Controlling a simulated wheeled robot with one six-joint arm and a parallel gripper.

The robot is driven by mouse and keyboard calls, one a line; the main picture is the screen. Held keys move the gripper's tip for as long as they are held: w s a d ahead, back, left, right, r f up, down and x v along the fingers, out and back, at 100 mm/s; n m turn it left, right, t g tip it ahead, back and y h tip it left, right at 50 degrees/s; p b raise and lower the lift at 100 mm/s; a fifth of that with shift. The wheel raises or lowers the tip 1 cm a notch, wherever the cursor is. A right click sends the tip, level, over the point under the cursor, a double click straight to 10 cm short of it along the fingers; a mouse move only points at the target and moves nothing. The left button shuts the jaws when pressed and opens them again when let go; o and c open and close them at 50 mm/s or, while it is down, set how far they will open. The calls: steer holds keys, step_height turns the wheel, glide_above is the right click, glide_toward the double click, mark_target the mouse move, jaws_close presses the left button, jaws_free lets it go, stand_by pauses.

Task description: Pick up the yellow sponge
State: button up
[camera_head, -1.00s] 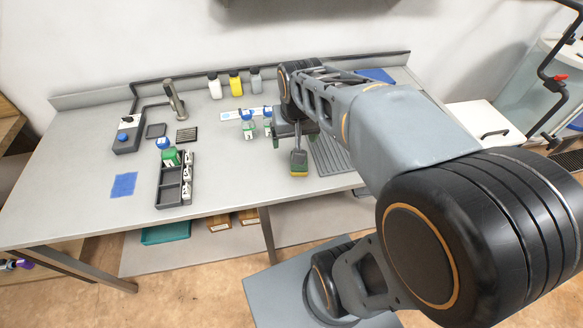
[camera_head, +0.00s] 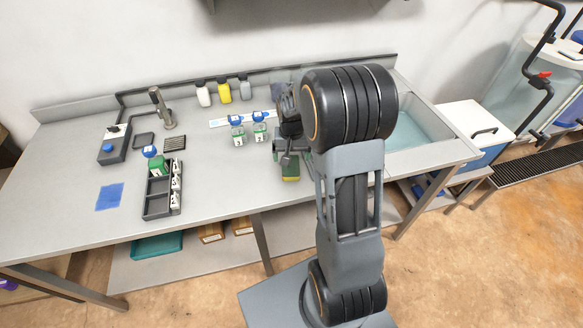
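A small green and yellow block, which looks like the sponge (camera_head: 291,168), is near the middle of the grey worktop, with its yellow edge toward the front. My gripper (camera_head: 288,152) is just behind and above it in the picture and overlaps its far part. The fingers are small, dark and partly hidden by my arm. I cannot tell whether they touch the sponge or are open or shut.
Two blue-capped bottles (camera_head: 237,136) stand left of my gripper. A dark compartment tray (camera_head: 157,206) with small bottles and a blue cloth (camera_head: 109,197) lie farther left. A sink basin (camera_head: 408,130) is at the right. The front middle of the worktop is clear.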

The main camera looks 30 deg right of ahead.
mark_target(291, 166)
steer(key=shift+a+f+p, duration=0.2)
steer(key=shift+f+p, duration=0.25)
steer(key=shift+f, duration=2.45)
steer(key=shift+c, duration=0.2)
steer(key=c, duration=0.9)
steer(key=shift+r, duration=0.15)
steer(key=shift+c, duration=0.2)
steer(key=shift+r, duration=0.25)
step_height(291, 166, up, 2)
steer(key=shift+r, duration=0.15)
steer(key=s+a+r+b, duration=0.1)
steer(key=s+a+r, duration=0.1)
steer(key=a+r, duration=0.3)
steer(key=s+a+r+b, duration=0.1)
steer(key=s+a+r, duration=0.2)
steer(key=a+r, duration=0.2)
steer(key=a, duration=0.3)
steer(key=shift+s, duration=0.3)
